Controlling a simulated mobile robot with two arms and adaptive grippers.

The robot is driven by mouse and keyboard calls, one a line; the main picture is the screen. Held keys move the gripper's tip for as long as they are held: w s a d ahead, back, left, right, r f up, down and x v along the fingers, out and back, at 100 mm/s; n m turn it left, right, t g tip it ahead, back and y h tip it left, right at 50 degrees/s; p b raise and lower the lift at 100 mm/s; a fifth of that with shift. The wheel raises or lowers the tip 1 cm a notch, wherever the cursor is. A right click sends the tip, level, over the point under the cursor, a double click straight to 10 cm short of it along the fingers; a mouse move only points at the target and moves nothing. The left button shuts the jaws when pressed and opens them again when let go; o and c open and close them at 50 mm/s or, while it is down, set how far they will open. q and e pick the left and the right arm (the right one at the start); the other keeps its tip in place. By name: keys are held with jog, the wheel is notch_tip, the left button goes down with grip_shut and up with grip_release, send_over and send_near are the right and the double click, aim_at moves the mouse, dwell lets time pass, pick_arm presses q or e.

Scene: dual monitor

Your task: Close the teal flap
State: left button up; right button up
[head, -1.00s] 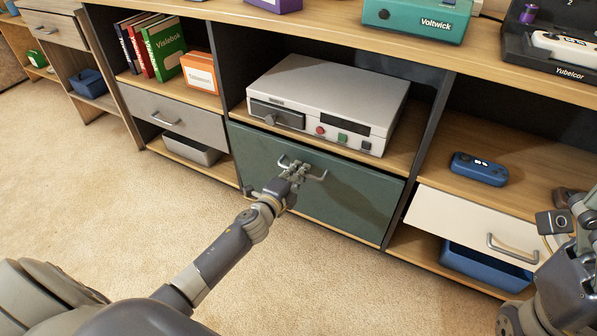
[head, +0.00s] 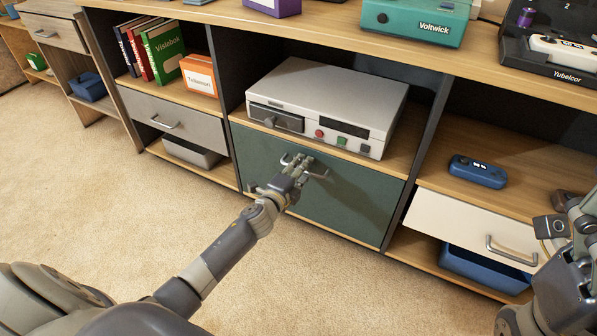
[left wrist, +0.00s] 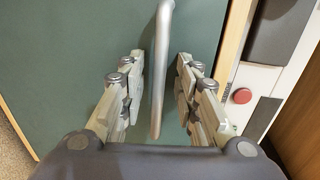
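The teal flap (head: 345,205) is the dark green front panel below the grey device in the middle bay of the cabinet. It stands upright or nearly so; I cannot tell whether a small gap is left at its top edge. Its metal bar handle (left wrist: 161,70) shows in the left wrist view. My left gripper (head: 294,164) is at the handle. In the left wrist view its fingers (left wrist: 162,78) are apart, one on each side of the bar, with visible space around it. My right gripper (head: 568,222) is at the right edge, partly cut off, away from the flap.
A grey device (head: 330,100) with buttons sits on the shelf just above the flap. A cream drawer (head: 460,225) is at the right, above a blue bin (head: 485,268). A grey drawer (head: 175,120) is at the left. The carpet in front is clear.

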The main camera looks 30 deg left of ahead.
pick_arm(q)
jog(key=s+r, duration=0.1)
jog(key=s, duration=1.1)
jog(key=shift+a+r, duration=0.2)
jog(key=shift+r, duration=0.1)
jog(key=shift+w, duration=0.1)
